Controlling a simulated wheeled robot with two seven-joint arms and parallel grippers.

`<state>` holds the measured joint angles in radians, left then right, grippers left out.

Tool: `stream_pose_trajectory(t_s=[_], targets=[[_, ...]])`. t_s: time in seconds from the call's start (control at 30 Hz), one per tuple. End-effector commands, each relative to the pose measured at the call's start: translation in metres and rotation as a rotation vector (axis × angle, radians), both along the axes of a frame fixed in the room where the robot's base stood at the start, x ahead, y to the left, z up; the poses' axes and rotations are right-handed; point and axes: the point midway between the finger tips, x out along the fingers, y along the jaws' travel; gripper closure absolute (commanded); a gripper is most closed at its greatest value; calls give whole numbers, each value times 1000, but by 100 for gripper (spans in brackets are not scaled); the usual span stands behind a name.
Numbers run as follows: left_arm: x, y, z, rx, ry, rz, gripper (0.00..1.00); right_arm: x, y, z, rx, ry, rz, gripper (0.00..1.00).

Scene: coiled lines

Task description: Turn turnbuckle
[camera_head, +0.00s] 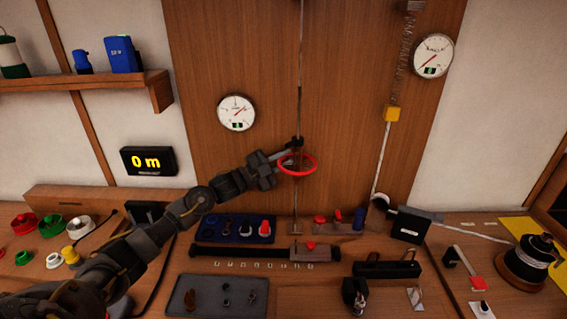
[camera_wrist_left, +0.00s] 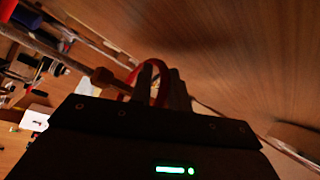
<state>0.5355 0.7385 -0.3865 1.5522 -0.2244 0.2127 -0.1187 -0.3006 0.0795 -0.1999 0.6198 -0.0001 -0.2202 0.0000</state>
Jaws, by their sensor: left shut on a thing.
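The turnbuckle is a red ring-shaped handwheel (camera_head: 298,170) on a vertical rod (camera_head: 299,95) in front of the wood panel. My left gripper (camera_head: 284,165) reaches in from the left and is shut on the ring's left side. In the left wrist view, the two dark fingers (camera_wrist_left: 160,85) close around the red ring (camera_wrist_left: 135,78). The rod (camera_wrist_left: 70,62) runs diagonally behind them, and part of the ring is hidden by the fingers and the gripper body. My right gripper is not in view.
A round gauge (camera_head: 236,113) hangs left of the rod, and another gauge (camera_head: 433,56) is at upper right. A display (camera_head: 149,161) reads 0 m. Below, the bench holds a blue tray (camera_head: 205,236), a grey tray (camera_head: 179,301) and a black spool (camera_head: 532,255).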

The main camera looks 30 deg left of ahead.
Motion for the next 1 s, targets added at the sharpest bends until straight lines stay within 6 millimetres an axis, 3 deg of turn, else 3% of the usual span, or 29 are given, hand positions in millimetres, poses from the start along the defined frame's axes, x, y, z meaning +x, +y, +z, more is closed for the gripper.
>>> stream_pose_trajectory(t_s=[0.03,0.07,0.2,0.57,1.0], targets=[[1,3,10,-6,-18,8,100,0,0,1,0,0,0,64],[1,3,10,-6,-18,8,81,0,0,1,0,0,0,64],[1,3,9,-5,-17,7,66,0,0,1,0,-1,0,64],[-3,3,2,-2,-9,5,66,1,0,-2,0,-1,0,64],[-66,46,-18,1,-8,5,66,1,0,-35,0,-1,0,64]])
